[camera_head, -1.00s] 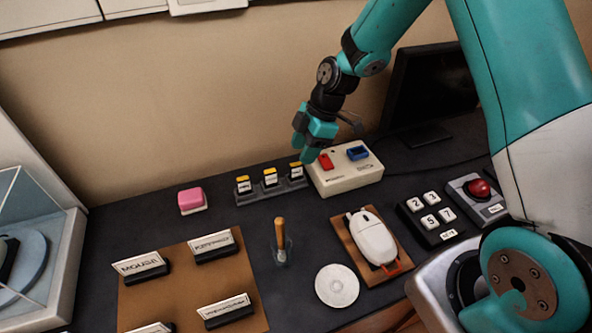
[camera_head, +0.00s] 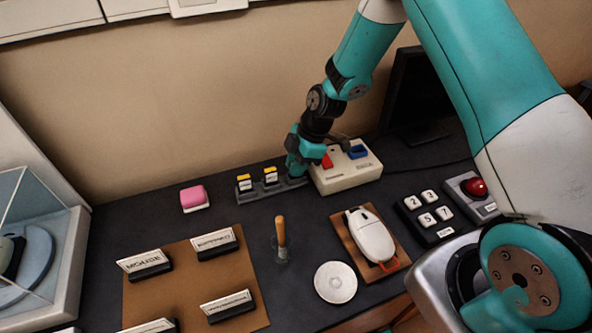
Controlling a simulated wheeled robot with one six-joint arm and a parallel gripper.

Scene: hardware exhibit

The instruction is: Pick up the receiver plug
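Small plugs with yellow tops and white labels stand in a dark rack (camera_head: 254,195). The left plug (camera_head: 244,183) and the middle plug (camera_head: 270,176) are in plain view. Their labels are too small to read, so I cannot tell which one is the receiver plug. My gripper (camera_head: 297,170) points down at the right end of the rack, just left of a beige box. It covers the place of the rightmost plug, which is hidden. I cannot see whether the fingers are around it or shut on it.
The beige box (camera_head: 347,176), with a red and a blue part on top, stands close beside my gripper. A pink block (camera_head: 194,197) lies left of the rack. A wooden-handled tool (camera_head: 281,232), a white mouse (camera_head: 370,236) and a white disc (camera_head: 335,283) are in front.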

